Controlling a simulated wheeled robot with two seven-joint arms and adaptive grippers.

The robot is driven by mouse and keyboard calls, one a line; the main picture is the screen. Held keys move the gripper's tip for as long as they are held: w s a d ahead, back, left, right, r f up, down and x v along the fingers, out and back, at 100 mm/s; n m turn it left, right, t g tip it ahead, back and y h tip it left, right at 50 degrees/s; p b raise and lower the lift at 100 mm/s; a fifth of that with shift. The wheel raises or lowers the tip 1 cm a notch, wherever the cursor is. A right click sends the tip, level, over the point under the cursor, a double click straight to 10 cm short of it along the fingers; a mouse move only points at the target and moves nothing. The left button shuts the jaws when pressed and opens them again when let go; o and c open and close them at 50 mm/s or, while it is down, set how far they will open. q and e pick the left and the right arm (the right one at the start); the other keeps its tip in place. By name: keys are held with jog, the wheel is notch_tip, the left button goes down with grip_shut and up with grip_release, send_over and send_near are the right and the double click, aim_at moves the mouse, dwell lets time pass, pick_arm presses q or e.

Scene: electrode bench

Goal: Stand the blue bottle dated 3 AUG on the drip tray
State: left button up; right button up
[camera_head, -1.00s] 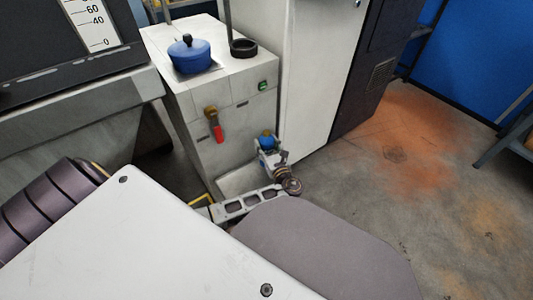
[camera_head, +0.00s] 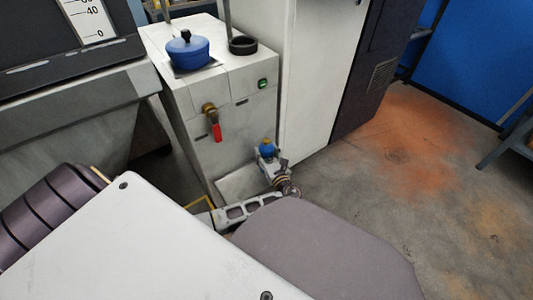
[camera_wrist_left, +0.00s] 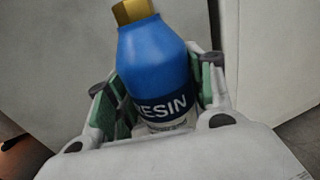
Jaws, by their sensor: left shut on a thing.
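My left gripper (camera_head: 267,152) is shut on a blue bottle (camera_head: 267,143) with a gold cap, in front of the pale cabinet's lower right. In the left wrist view the bottle (camera_wrist_left: 158,70) stands slightly tilted between the green-padded fingers. Its dark band reads RESIN in part; no date shows. A pale flat ledge (camera_head: 238,186) juts out low at the cabinet's foot, below a red-handled tap; I cannot tell for sure that it is the drip tray. The gripper and bottle are above its right end. My right gripper is not in view.
The pale cabinet (camera_head: 235,135) carries a blue lidded pot (camera_head: 188,51) and a black ring (camera_head: 243,46). The tap's red handle (camera_head: 217,132) sticks out from its front. A tall white panel (camera_head: 310,80) stands close on the right. Open floor (camera_head: 420,170) lies further right.

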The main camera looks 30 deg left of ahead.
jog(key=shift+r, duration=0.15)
pick_arm(q)
jog(key=o, duration=1.4)
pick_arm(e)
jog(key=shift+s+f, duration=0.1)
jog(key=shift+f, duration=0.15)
